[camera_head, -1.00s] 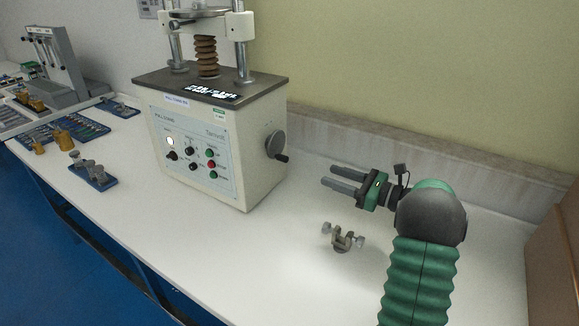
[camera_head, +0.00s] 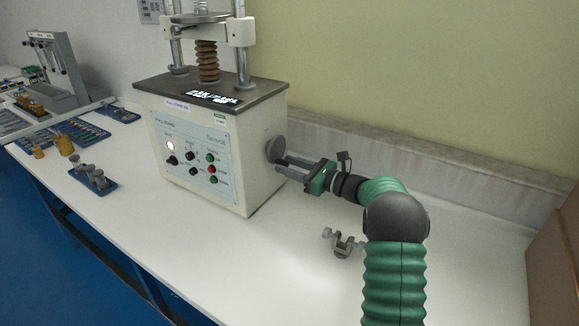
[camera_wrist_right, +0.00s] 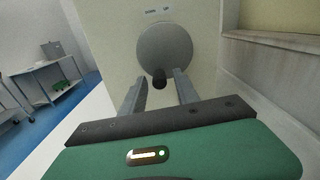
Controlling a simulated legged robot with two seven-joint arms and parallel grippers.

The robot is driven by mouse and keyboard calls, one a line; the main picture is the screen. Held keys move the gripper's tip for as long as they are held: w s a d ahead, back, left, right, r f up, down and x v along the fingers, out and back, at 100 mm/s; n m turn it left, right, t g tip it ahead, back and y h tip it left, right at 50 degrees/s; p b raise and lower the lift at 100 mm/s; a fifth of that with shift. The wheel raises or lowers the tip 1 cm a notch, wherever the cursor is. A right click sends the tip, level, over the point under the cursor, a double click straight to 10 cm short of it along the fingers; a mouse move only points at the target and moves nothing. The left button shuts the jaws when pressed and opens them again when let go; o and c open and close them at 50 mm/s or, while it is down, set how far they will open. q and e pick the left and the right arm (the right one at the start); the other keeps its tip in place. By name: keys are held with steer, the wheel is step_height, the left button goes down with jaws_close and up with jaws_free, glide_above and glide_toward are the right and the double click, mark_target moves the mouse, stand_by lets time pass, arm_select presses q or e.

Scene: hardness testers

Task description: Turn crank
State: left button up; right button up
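The crank is a round grey disc (camera_head: 275,149) on the right side of the cream testing machine (camera_head: 200,150). In the right wrist view the disc (camera_wrist_right: 165,52) faces me, and its short black handle (camera_wrist_right: 159,78) sticks out toward me at the disc's lower edge. My right gripper (camera_head: 283,167) is beside the disc with its fingers pointing at it. In the right wrist view its two fingers (camera_wrist_right: 159,92) are apart, one on each side of the handle, with gaps showing. In the head view the fingers hide the handle. My left gripper is not in view.
A small metal clamp (camera_head: 342,242) lies on the white bench (camera_head: 285,260) near my right arm. Trays of small parts (camera_head: 92,178) and a grey stand (camera_head: 52,65) are at the left. A wall ledge (camera_head: 430,160) runs behind my arm. The bench front is clear.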

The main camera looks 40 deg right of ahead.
jaws_close()
steer(key=shift+r+m, duration=0.1)
steer(key=shift+m, duration=0.3)
stand_by(0.5)
